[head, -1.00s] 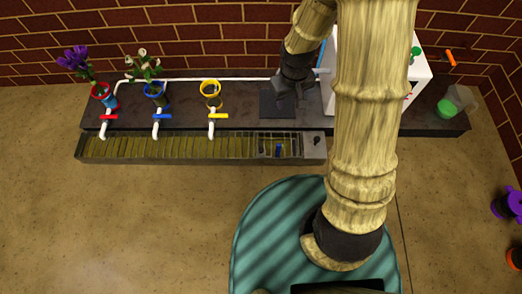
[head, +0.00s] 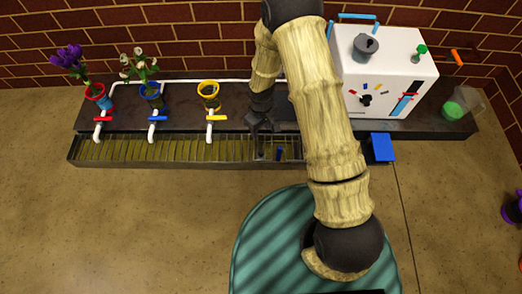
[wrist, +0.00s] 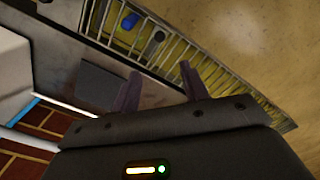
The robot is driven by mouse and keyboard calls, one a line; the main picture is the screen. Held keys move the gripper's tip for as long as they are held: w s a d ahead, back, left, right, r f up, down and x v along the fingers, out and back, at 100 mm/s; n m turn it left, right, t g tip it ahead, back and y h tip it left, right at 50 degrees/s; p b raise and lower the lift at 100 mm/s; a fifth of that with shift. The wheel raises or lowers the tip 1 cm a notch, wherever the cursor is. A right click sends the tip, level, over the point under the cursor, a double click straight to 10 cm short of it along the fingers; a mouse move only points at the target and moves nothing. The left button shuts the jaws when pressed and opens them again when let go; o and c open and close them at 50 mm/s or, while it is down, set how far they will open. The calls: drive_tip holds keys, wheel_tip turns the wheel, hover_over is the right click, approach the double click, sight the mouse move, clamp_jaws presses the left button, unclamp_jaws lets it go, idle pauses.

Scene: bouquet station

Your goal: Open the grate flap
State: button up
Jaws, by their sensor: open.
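The grate (head: 165,149) covers a long trough along the front of the counter. Its right-hand section, a barred flap (head: 269,150), lies flat, with a blue object (head: 279,153) showing at it. In the wrist view the barred grate (wrist: 170,52) runs diagonally across the top, with the blue object (wrist: 130,20) and a grey object (wrist: 153,42) showing between the bars. My gripper (head: 259,124) is above the counter edge just behind the flap. In the wrist view its two fingers (wrist: 160,72) are apart and empty, pointing toward the grate. Contact with the bars cannot be told.
Red, blue and yellow pots (head: 209,92) stand behind white taps (head: 216,125) on the left. A white box (head: 385,70) stands on the counter at right, with a blue pad (head: 382,147) in front. A dark plate (wrist: 98,82) lies near the fingers.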

sight(261, 152)
wheel_tip(261, 152, down, 17)
drive_tip(key=b, duration=0.9)
drive_tip(key=shift+f, duration=0.1)
clamp_jaws()
